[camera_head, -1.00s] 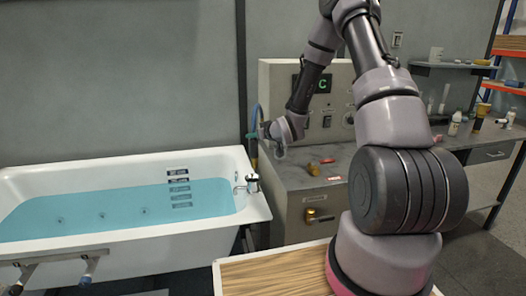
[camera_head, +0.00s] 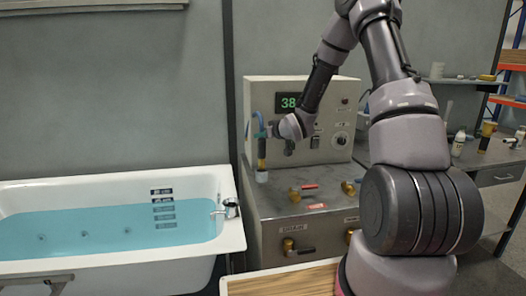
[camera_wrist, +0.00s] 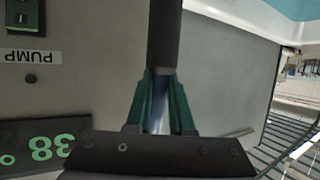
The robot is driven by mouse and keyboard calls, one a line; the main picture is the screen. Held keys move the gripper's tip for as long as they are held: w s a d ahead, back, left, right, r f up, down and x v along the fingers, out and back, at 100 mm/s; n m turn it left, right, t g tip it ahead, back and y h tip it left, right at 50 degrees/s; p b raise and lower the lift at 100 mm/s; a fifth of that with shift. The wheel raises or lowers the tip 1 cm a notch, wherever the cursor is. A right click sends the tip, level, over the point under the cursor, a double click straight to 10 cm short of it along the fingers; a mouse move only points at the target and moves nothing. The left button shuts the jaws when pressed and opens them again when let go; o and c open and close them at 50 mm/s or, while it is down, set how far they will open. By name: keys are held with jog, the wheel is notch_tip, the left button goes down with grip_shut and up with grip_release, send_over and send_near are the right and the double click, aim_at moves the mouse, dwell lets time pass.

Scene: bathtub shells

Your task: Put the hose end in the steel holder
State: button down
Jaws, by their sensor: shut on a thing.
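My gripper (camera_head: 268,132) is shut on the hose end, at the left part of the grey control cabinet. In the wrist view its green fingers (camera_wrist: 160,105) close on a dark cylinder, the hose end (camera_wrist: 165,40). In the head view the hose end (camera_head: 262,152) hangs upright, dark with a yellowish part, below the blue hose (camera_head: 256,122). A small pale metallic cup, seemingly the steel holder (camera_head: 262,177), shows directly under it on the cabinet top. I cannot tell whether the tip is inside the cup or just above it.
The white bathtub (camera_head: 232,238) with blue water stands left of the cabinet (camera_head: 325,222). Red-handled and brass valves (camera_head: 303,187) sit on the cabinet top, right of the hose end. The control panel (camera_head: 330,95) with a green display rises close behind my gripper.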

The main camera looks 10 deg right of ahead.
aim_at(264, 145)
notch_tip(264, 145, down, 4)
jog(key=shift+f, duration=0.25)
jog(key=shift+r, duration=0.1)
jog(key=c, duration=0.8)
grip_release()
